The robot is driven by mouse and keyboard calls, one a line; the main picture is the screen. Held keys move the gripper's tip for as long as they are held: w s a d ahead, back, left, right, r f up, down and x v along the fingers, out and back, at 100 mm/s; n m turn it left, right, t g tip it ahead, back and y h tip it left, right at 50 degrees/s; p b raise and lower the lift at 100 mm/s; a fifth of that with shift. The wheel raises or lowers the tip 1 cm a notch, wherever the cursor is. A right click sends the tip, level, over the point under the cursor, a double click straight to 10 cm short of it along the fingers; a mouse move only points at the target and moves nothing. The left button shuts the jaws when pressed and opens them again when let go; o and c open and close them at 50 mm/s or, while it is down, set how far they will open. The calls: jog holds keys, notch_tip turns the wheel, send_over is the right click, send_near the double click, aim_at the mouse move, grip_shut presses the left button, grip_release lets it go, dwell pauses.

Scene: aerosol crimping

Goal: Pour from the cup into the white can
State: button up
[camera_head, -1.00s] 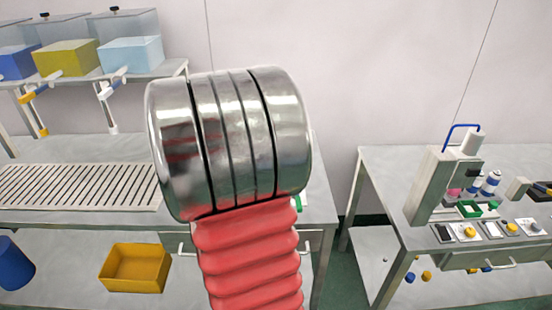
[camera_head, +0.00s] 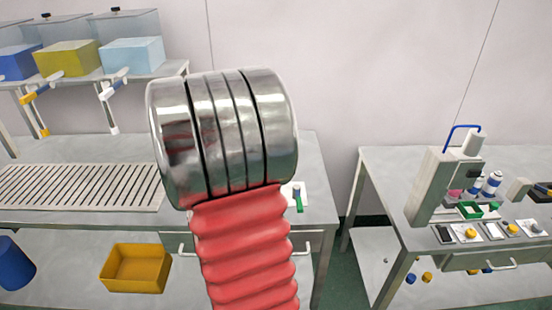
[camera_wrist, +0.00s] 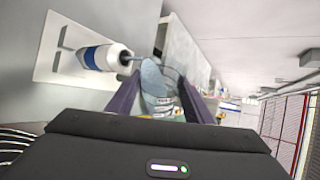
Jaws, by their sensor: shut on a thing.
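My gripper (camera_wrist: 161,80) shows in the wrist view, its two purple fingers shut on a clear cup (camera_wrist: 164,103). The cup has dark markings and a grey-blue oval surface inside. A white can (camera_wrist: 118,54) with a blue band (camera_wrist: 92,57) stands on a white plate (camera_wrist: 47,68); it appears sideways because the view is turned. A thin grey streak joins the can's top and the oval in the cup; I cannot tell whether it is liquid. The cup is close to the can's top. My arm hides cup and gripper in the head view.
A slotted bench (camera_head: 75,188) stands at left, under a shelf with blue, yellow and pale blue tanks (camera_head: 132,54). A green-and-white item (camera_head: 298,195) lies near its right end. A gap separates it from the right table with a press (camera_head: 435,180) and small cans (camera_head: 491,184).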

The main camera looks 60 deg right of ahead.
jog(key=shift+w+r+n+g, duration=0.1)
jog(key=shift+w+n+g, duration=0.05)
jog(key=shift+n+g, duration=0.4)
jog(key=shift+w+d+n+g, duration=0.1)
jog(key=shift+w+n+g, duration=0.1)
jog(key=shift+n+g, duration=0.25)
dwell(0.3)
jog(key=shift+w+d+n+g, duration=0.1)
jog(key=shift+w+n+g, duration=0.15)
jog(key=shift+g, duration=0.25)
jog(key=shift+s+r, duration=0.1)
jog(key=shift+w+r+n+g, duration=0.15)
jog(key=shift+w+n+g, duration=0.15)
jog(key=shift+n+g, duration=0.3)
